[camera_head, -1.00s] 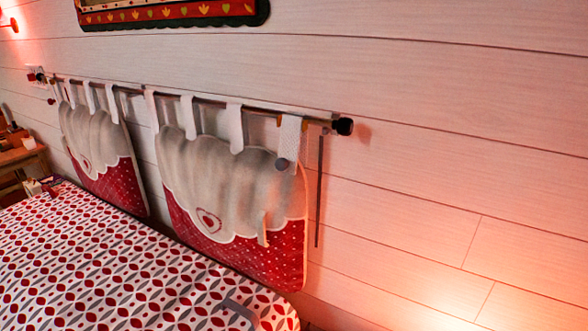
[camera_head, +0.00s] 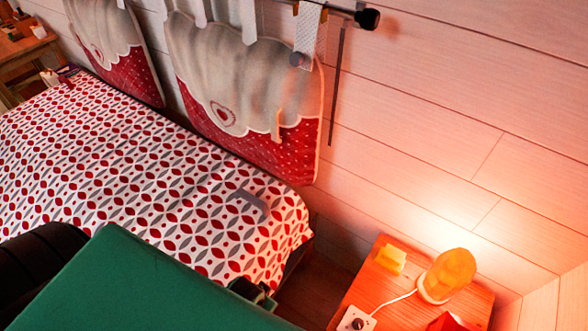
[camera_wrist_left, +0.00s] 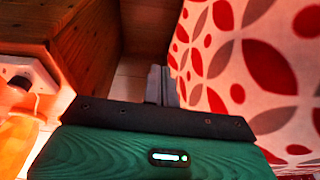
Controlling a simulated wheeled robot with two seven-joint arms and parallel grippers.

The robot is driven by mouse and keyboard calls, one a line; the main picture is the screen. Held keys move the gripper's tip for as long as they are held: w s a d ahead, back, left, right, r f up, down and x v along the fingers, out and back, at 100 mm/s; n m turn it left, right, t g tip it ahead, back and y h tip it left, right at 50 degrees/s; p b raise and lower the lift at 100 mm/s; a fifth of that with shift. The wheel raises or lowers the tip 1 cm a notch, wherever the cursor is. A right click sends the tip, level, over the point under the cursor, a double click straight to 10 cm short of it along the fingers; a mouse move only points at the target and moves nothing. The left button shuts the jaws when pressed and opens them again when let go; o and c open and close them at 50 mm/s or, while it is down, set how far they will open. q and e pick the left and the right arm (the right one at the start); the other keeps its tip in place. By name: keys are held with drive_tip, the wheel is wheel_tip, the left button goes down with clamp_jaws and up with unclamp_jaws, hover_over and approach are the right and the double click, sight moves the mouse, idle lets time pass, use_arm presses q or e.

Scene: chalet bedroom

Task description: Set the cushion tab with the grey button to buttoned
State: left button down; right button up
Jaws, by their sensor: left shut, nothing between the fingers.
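The right cushion (camera_head: 245,85), cream over red with a scalloped edge, hangs on the wall rod by white tabs. Its rightmost tab (camera_head: 308,32) hangs down over the cushion's upper right corner. A round grey button (camera_head: 298,59) shows at that tab's lower end. I cannot tell whether the tab is fastened on it. My left gripper (camera_head: 262,293) is low beside the bed's near corner, well below and apart from the tab. In the left wrist view its fingers (camera_wrist_left: 159,85) are together and empty. My right gripper is not in view.
The rod ends in a black knob (camera_head: 367,19). A thin grey strip (camera_head: 338,85) hangs beside the cushion. A grey object (camera_head: 250,200) lies on the patterned bed (camera_head: 130,165). A wooden nightstand (camera_head: 390,289) holds a glowing lamp (camera_head: 447,275) and small items at lower right.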

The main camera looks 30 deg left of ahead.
use_arm(q)
drive_tip(key=w+a+r+t, duration=0.2)
drive_tip(key=w+r+t, duration=0.2)
drive_tip(key=w+r, duration=0.5)
drive_tip(key=t+h+p, duration=0.2)
drive_tip(key=t+h, duration=0.1)
drive_tip(key=t, duration=1.5)
approach(295, 55)
drive_tip(key=s+a+f, duration=0.1)
drive_tip(key=s, duration=0.7)
drive_tip(key=w+r+p, duration=0.1)
drive_tip(key=w+p, duration=0.1)
drive_tip(key=w, duration=0.2)
drive_tip(key=w+d+r+p, duration=0.1)
drive_tip(key=w+r+p, duration=0.1)
drive_tip(key=w, duration=0.2)
drive_tip(key=w+r+p, duration=0.1)
drive_tip(key=w+p, duration=0.1)
drive_tip(key=w, duration=0.2)
drive_tip(key=shift+w+d+r, duration=0.1)
drive_tip(key=shift+d+r, duration=0.15)
drive_tip(key=shift+r, duration=0.05)
drive_tip(key=shift+f, duration=0.1)
